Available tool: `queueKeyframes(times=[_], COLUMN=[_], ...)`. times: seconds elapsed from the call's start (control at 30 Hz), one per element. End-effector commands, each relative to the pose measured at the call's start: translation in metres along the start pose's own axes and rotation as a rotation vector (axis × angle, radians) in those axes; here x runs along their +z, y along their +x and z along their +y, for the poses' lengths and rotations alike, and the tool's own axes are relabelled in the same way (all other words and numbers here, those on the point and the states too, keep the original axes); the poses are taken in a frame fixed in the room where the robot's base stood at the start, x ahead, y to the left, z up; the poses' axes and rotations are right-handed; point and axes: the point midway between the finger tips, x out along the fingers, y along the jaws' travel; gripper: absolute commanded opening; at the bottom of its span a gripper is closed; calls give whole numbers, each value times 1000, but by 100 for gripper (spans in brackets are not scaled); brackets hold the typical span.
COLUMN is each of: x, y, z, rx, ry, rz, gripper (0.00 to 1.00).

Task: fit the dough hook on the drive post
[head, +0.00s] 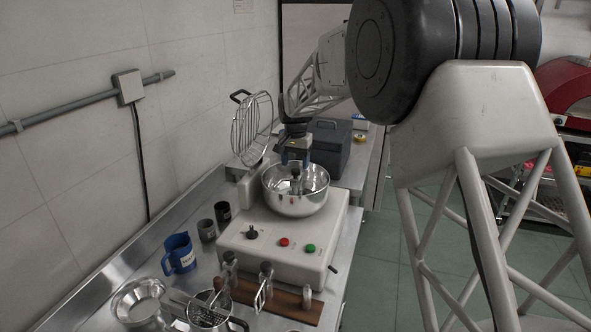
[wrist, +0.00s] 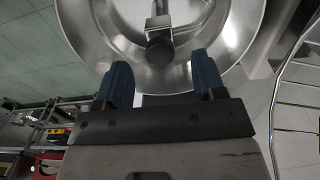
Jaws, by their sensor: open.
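The steel mixing bowl (head: 312,207) sits on the white mixer (head: 255,265); its shiny inside also fills the top of the wrist view (wrist: 95,25). In it, the dough hook shows in the wrist view as a dark round hub (wrist: 160,48) with a bent metal rod (wrist: 190,24). In the head view the hub (head: 296,186) stands upright near the bowl's middle. The drive post is hidden, so I cannot tell how the hook sits on it. My gripper (head: 295,160) points down over the bowl; its blue fingers (wrist: 161,62) are open and empty, the hub just beyond them.
The raised wire guard (head: 252,128) stands left of my gripper. A blue jug (head: 179,253), dark cups (head: 207,230), a metal bowl (head: 138,300) and a wooden rack (head: 275,302) with tools crowd the front counter. A dark grey box (head: 328,150) stands behind the mixer.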

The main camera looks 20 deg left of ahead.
Motion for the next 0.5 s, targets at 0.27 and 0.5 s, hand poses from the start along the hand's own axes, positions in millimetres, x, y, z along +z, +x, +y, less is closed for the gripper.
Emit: queueKeyframes(times=[0.27,0.5], x=[0,0], y=[-30,-37], z=[0,0], rx=[1,1], ry=[0,0], rz=[-1,-1], gripper=[63,63])
